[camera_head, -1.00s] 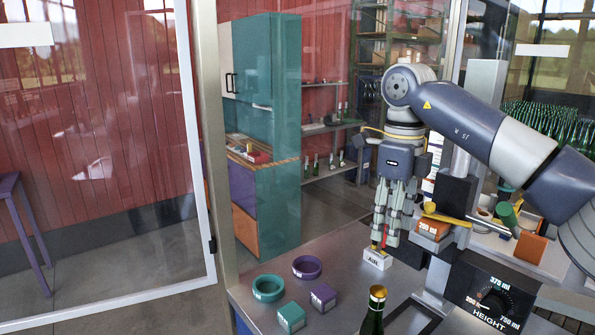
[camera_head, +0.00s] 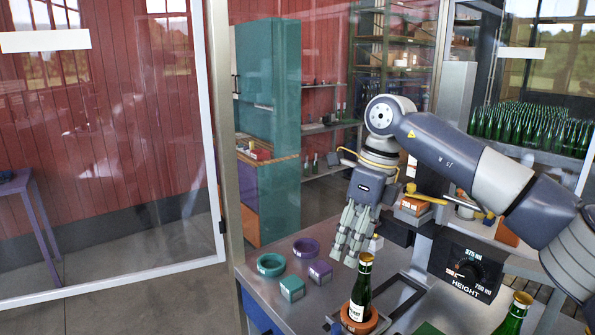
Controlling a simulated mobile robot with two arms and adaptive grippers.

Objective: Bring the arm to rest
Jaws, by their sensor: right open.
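My right arm comes in from the right and bends down to my right gripper (camera_head: 348,254). Its grey fingers are spread, point down and hold nothing I can see. The gripper hangs above the metal worktable (camera_head: 272,312), left of a small white block (camera_head: 376,243) that it partly hides. A green bottle (camera_head: 361,288) with a gold top and white label stands upright in an orange round holder (camera_head: 350,322), in front of the gripper. My left gripper is not in view.
A teal ring (camera_head: 270,264), purple ring (camera_head: 306,247), teal cube (camera_head: 292,288) and purple cube (camera_head: 320,272) lie left of the gripper. A second bottle (camera_head: 514,314) is at the lower right. Glass panels enclose the back and left.

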